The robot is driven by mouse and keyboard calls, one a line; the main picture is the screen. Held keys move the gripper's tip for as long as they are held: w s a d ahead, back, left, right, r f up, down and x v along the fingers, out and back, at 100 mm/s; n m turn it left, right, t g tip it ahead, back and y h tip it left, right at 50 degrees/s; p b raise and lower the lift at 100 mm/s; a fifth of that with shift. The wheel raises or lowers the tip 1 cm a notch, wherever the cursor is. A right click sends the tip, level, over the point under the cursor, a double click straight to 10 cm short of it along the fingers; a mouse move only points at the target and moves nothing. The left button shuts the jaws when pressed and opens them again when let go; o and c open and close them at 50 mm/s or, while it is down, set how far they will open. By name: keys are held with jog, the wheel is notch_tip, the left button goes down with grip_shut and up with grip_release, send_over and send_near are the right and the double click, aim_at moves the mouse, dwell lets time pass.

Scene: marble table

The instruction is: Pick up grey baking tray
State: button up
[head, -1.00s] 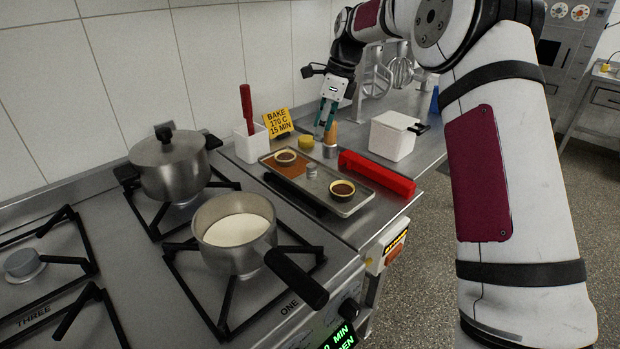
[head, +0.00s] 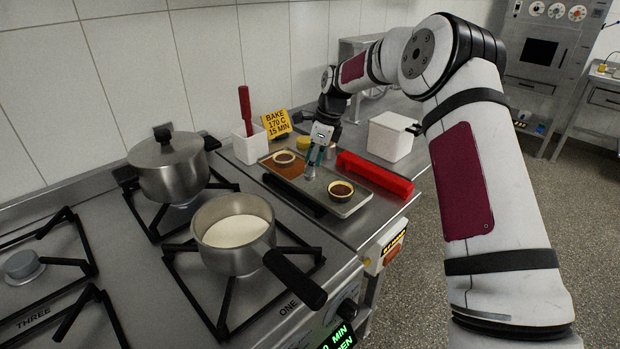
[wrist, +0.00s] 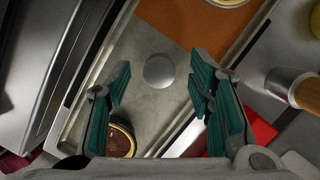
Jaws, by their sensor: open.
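The grey baking tray (head: 345,208) lies on the steel counter to the right of the stove in the head view. It bears an orange-brown mat (head: 272,168), two small tarts, one pale (head: 284,158) and one dark (head: 341,189), and a small round metal piece (wrist: 159,71) seen in the wrist view. My gripper (head: 313,172) is open and points down over the middle of the tray. In the wrist view the tray (wrist: 150,105) shows between and beyond the fingers (wrist: 160,90), which hold nothing.
A red object (head: 375,174) lies along the tray's right side. A white box (head: 390,136), a white holder (head: 249,145) and a yellow sign (head: 277,123) stand behind. On the stove at left are a lidded pot (head: 168,165) and a saucepan (head: 235,240) with a dark handle.

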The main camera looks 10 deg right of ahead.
jog(key=shift+x, duration=1)
grip_shut()
jog(key=shift+r, duration=0.2)
